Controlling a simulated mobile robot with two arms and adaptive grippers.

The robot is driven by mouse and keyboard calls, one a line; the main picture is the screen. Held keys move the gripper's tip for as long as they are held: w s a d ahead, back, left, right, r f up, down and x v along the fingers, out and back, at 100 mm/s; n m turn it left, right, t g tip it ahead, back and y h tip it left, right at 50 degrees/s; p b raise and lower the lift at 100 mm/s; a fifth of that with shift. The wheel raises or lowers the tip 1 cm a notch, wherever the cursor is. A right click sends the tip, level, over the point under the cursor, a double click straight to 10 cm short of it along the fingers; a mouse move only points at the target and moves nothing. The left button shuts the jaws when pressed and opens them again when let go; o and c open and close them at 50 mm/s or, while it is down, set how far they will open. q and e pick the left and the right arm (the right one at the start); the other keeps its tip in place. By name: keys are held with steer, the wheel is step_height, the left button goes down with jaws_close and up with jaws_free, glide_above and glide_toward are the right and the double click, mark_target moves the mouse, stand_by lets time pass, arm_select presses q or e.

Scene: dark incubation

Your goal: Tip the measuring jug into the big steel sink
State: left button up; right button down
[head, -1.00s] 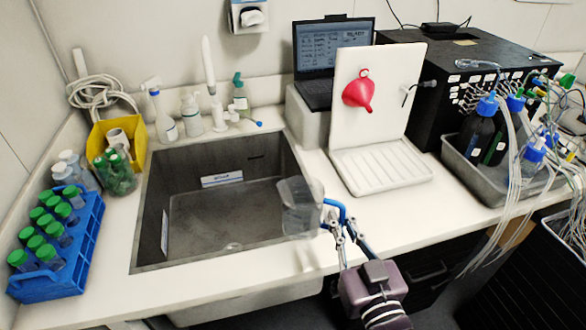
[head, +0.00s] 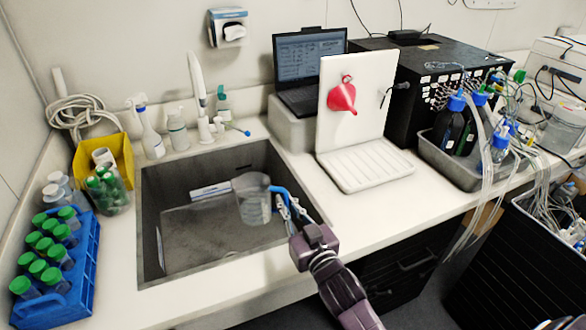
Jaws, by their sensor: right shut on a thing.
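The measuring jug (head: 253,201) is clear, with a blue handle (head: 284,194). In the head view it is above the right part of the big steel sink (head: 151,225), and it looks roughly upright. My right gripper (head: 285,205) is shut on the jug's blue handle, at the sink's right side. Whether the jug holds liquid is hard to tell. My left gripper is not in view.
A white drying rack (head: 365,170) with a red funnel (head: 342,97) stands right of the sink. A tap (head: 199,85) and bottles line the back edge. A blue rack (head: 82,270) of green-capped bottles stands at left.

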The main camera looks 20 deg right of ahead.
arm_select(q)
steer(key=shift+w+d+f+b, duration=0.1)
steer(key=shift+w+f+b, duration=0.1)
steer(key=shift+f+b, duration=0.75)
arm_select(e)
steer(key=w+d+n+h, duration=0.1)
steer(key=w+d+n, duration=0.3)
steer(key=w, duration=0.7)
steer(key=shift+r+n, duration=0.2)
steer(key=shift+n, duration=0.3)
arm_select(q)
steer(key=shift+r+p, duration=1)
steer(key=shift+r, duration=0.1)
arm_select(e)
steer(key=shift+a+r+n, duration=0.1)
steer(key=shift+r+n, duration=0.9)
steer(key=shift+r, duration=0.05)
steer(key=shift+r, duration=0.1)
